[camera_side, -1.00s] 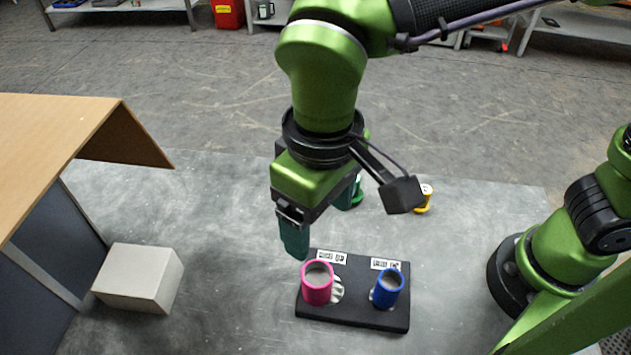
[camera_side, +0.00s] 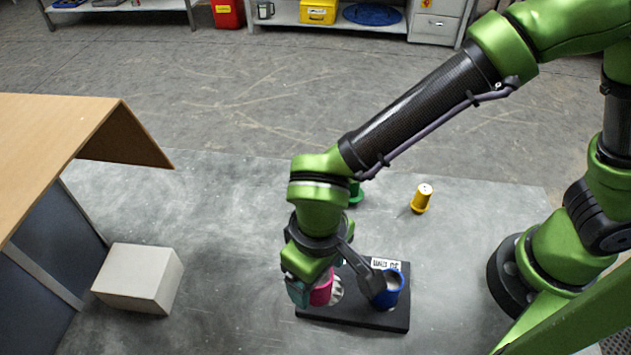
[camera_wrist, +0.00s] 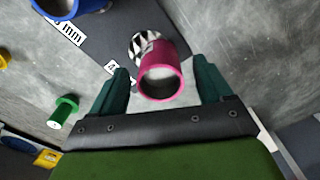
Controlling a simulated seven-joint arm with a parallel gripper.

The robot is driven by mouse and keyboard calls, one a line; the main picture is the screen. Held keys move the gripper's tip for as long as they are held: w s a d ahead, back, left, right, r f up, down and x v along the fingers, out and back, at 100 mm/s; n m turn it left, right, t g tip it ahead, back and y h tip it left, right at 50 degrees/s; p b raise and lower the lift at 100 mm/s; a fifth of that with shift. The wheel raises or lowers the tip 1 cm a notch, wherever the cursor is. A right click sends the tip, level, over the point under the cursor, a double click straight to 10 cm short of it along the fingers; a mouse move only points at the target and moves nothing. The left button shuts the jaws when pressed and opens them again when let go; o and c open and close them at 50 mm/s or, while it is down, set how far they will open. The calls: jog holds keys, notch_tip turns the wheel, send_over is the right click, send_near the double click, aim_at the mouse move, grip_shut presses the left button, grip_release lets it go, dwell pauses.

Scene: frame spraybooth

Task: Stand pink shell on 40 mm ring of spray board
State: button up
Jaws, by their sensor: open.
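The pink shell (camera_side: 322,290) is an open tube. It rises from the left part of the black spray board (camera_side: 345,316). In the wrist view the pink shell (camera_wrist: 160,78) overlaps a black-and-white striped ring (camera_wrist: 146,46), much of which shows at its side. I cannot tell whether its base is centred on that ring. The label beside it is partly hidden, with a "4" showing. My gripper (camera_side: 306,288) is lowered at the shell. In the wrist view my gripper (camera_wrist: 162,70) is open, one green finger on each side of the shell, with gaps visible.
A blue shell (camera_side: 390,288) stands on the board's right part, close to my wrist. A yellow piece (camera_side: 422,198) and a green piece (camera_wrist: 63,110) stand behind. A pale block (camera_side: 138,278) and a wooden-topped booth (camera_side: 60,135) are at left. The table between is clear.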

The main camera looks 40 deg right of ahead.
notch_tip(320, 180, down, 2)
jog(key=shift+f, duration=0.1)
jog(key=c, duration=1.2)
notch_tip(320, 180, up, 10)
jog(key=shift+f, duration=0.25)
jog(key=shift+c, duration=0.2)
jog(key=shift+n, duration=0.6)
jog(key=shift+s+d+f, duration=0.1)
jog(key=shift+d+f, duration=0.15)
jog(key=shift+f, duration=1)
jog(key=shift+s+d+f, duration=0.1)
jog(key=shift+d+f, duration=0.15)
jog(key=shift+f, duration=0.95)
jog(key=shift+s+d+f, duration=0.1)
jog(key=shift+d+f, duration=0.15)
jog(key=shift+f, duration=1)
jog(key=shift+f, duration=0.95)
